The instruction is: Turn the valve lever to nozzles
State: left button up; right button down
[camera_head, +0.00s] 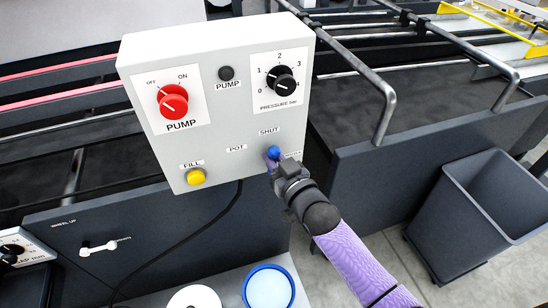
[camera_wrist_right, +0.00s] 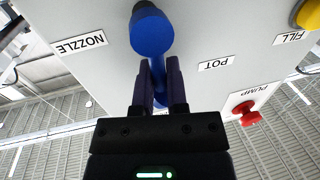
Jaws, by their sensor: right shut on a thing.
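The blue valve lever (camera_head: 273,152) is on the lower right of the white control panel, below the SHUT label (camera_head: 269,131), with the POT label (camera_head: 236,148) to its left and the NOZZLES label (camera_head: 291,155) to its right. The lever also shows in the right wrist view (camera_wrist_right: 152,33); it appears to point toward SHUT. My right gripper (camera_head: 272,163) is at the lever, coming from below right. In the wrist view its two fingers (camera_wrist_right: 160,78) are shut around the lever's blue arm. They partly hide it. My left gripper is not in view.
The white panel (camera_head: 217,105) carries a red pump switch (camera_head: 173,101), a pressure dial (camera_head: 281,80) and a yellow fill button (camera_head: 195,177). A blue-rimmed pot (camera_head: 268,288) is below. A grey bin (camera_head: 490,210) stands right of my arm.

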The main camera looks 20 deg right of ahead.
jog(key=shift+d+f+m+t+h+b, duration=0.1)
jog(key=shift+d+f+m+t+b, duration=0.3)
jog(key=shift+m, duration=1.15)
jog(key=shift+d+f+m+t+h+b, duration=0.1)
jog(key=shift+d+m+t+b, duration=0.35)
jog(key=shift+m, duration=1.15)
jog(key=shift+d+f+m+t+h+b, duration=0.15)
jog(key=shift+d+m, duration=0.5)
jog(key=shift+m, duration=0.9)
jog(key=shift+f, duration=0.1)
jog(key=c, duration=0.7)
grip_release()
